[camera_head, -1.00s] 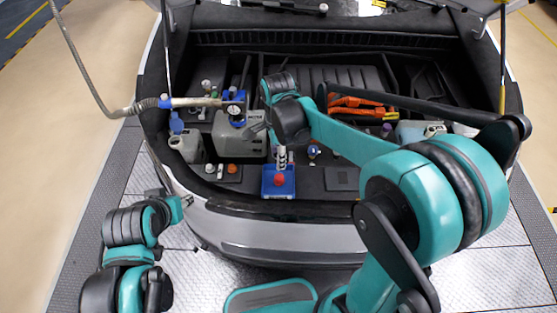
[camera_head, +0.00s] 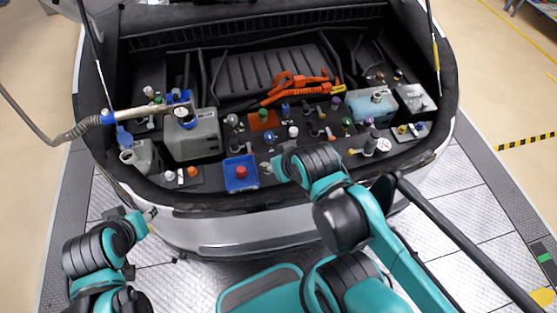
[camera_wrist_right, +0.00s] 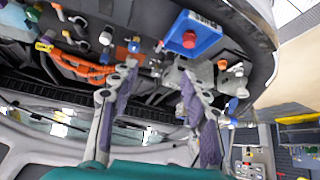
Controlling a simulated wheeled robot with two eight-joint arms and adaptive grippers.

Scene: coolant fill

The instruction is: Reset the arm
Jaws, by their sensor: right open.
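My right gripper (camera_head: 268,167) is at the front edge of the car's open bay, just right of a blue tray with a red knob (camera_head: 241,172). In the right wrist view its two fingers (camera_wrist_right: 157,85) are spread with nothing held between them, and the blue tray (camera_wrist_right: 192,36) shows above the right finger. My left gripper (camera_head: 151,213) is small in the head view, outside the bumper at the lower left, and its jaw opening is unclear. A grey hose with a blue collar (camera_head: 107,118) reaches to the top of a grey tank (camera_head: 193,138).
The bay holds several caps and fittings, orange cables (camera_head: 295,88), a white container (camera_head: 140,157) and a light-blue tank (camera_head: 371,105). The bumper (camera_head: 230,230) runs below my right gripper. Tiled floor (camera_head: 480,195) is free on the right.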

